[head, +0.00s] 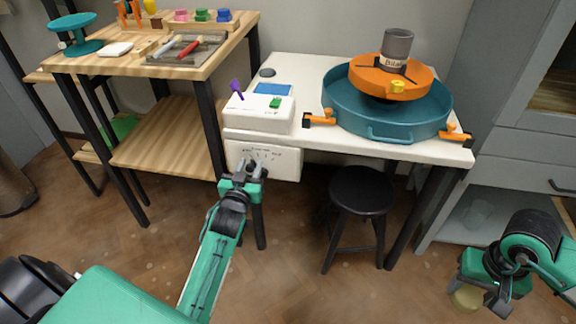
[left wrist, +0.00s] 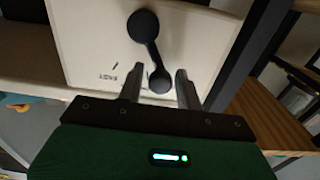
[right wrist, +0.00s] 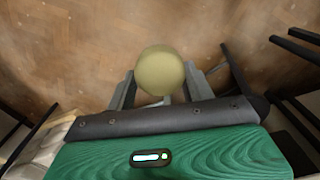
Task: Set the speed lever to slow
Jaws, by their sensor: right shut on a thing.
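The speed lever is a black arm with a round hub (left wrist: 143,25) and a rounded knob (left wrist: 160,82), mounted on a white panel. In the left wrist view the lever runs from the hub down and slightly right to the knob. My left gripper (head: 249,169) is open at the panel (head: 284,164) below the tabletop. In the left wrist view its fingers (left wrist: 159,86) stand either side of the knob, with a visible gap at each side. My right gripper (right wrist: 150,88) is shut on a round yellowish sponge-like thing (right wrist: 160,70).
A wheel with a teal basin (head: 350,112) and an orange disc holding a grey cup (head: 396,47) stands on the white table. A black stool (head: 362,189) stands below. A wooden shelf (head: 170,138) is at left. A grey cabinet (head: 485,165) is at right.

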